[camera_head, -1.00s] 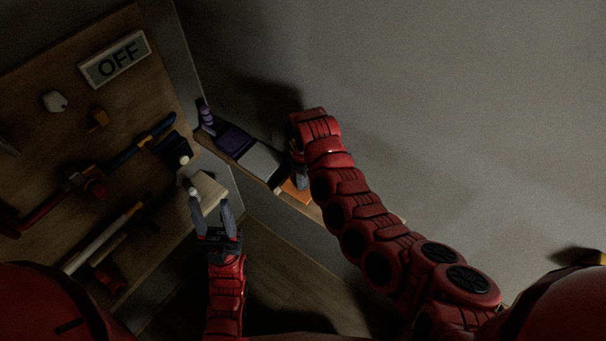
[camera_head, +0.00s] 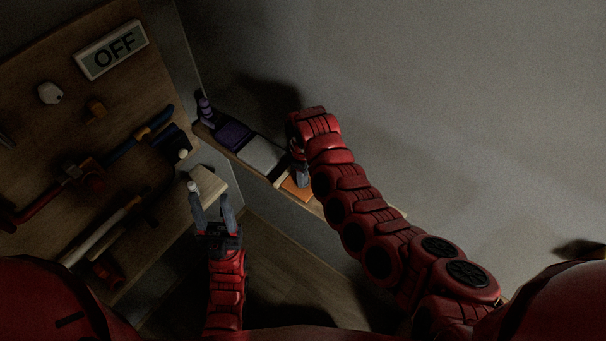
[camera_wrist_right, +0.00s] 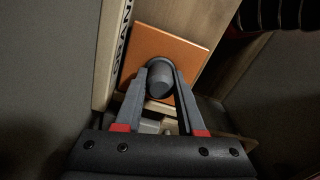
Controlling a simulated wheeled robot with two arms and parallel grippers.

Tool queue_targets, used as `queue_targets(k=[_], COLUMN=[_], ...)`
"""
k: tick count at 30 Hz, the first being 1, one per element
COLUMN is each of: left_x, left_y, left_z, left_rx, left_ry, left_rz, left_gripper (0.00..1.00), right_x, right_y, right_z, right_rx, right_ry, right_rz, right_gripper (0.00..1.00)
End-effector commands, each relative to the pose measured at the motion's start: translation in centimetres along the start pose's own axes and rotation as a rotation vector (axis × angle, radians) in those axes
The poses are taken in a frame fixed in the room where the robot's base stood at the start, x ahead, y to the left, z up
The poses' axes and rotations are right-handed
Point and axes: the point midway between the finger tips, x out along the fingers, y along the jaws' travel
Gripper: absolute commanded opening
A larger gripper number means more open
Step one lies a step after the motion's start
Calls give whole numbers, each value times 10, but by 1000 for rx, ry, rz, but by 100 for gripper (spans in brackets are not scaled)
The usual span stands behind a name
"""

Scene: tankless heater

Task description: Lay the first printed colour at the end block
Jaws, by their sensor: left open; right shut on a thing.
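An orange square plate (camera_wrist_right: 160,58) lies on a narrow wooden ledge, and it also shows in the head view (camera_head: 297,187). A grey rounded cylinder (camera_wrist_right: 159,77) stands over the plate. My right gripper (camera_wrist_right: 163,84) is shut on this cylinder. In the head view the right arm hides most of that grip. A pale strip with printed letters, partly hidden, "ORAN" (camera_wrist_right: 120,50), runs beside the plate. Further along the ledge are a pale grey square (camera_head: 262,156) and a dark purple square (camera_head: 233,133). My left gripper (camera_head: 212,200) is open, close to a beige block (camera_head: 207,182).
A purple ribbed object (camera_head: 205,108) stands at the ledge's far end. A wooden board (camera_head: 60,130) on the left carries an "OFF" sign (camera_head: 111,50) and several tools. The grey wall (camera_head: 430,120) beyond the ledge is bare.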

Motion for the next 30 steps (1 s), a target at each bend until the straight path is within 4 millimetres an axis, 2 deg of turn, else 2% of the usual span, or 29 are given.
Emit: queue_targets(k=[8,9,15,30], left_x=[-3,-3,-2,-4], left_y=[0,0,0,0], left_z=[0,0,0,1], left_rx=[0,0,0,0], left_ry=[0,0,0,0], left_rz=[0,0,0,0], left_gripper=[50,50,50,50], right_x=[4,5,4,2], right_y=[0,0,0,1], right_z=[0,0,0,-1], right_rx=[0,0,0,0], right_ry=[0,0,1,1], right_rz=[0,0,1,2], right_gripper=[0,40,73,73])
